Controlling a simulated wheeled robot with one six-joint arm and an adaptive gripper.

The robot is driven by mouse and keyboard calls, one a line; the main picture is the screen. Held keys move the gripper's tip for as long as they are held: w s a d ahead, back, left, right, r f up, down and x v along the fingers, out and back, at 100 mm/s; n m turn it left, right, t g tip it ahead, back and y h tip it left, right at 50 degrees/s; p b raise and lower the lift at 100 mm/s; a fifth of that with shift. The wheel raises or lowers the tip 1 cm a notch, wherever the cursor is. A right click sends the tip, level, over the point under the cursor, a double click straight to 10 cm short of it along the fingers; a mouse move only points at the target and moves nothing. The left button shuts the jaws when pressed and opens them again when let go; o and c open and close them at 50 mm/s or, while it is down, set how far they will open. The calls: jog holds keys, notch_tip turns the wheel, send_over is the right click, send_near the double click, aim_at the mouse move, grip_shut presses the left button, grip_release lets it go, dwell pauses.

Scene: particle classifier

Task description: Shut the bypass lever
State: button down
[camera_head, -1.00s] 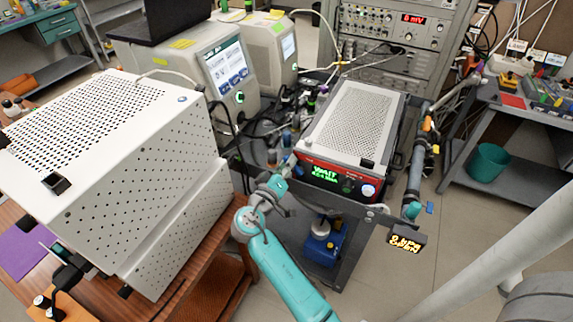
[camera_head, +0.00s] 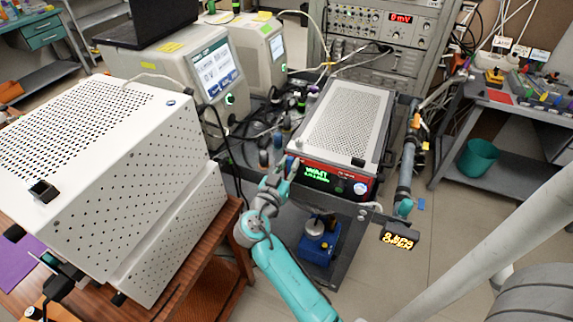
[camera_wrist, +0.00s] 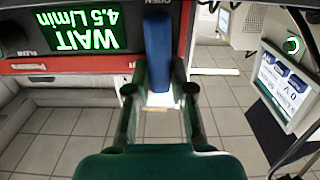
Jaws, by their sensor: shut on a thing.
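The bypass lever (camera_wrist: 158,50) is a blue bar at the red front edge of the instrument box. In the wrist view it lies between the two fingers of my gripper (camera_wrist: 160,95), which is shut on it. An "OPEN" label shows partly behind it at the top edge. In the head view my gripper (camera_head: 285,172) is at the left end of the box's front, and the lever is mostly hidden there. The green display (camera_wrist: 80,30) beside the lever reads "WAIT 4.5 L/min". A small sign (camera_head: 400,237) at the right shows "0 kPa OPEN".
The perforated grey instrument box (camera_head: 345,120) sits on a dark cart. A large white perforated cabinet (camera_head: 150,190) stands close left of my arm. A blue device (camera_head: 320,243) is on the cart's lower shelf. A vertical pipe (camera_head: 407,165) runs right of the box.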

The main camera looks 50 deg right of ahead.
jog(key=shift+s+m, duration=0.1)
jog(key=shift+m, duration=0.2)
jog(key=c, duration=1)
grip_release()
jog(key=v, duration=1.2)
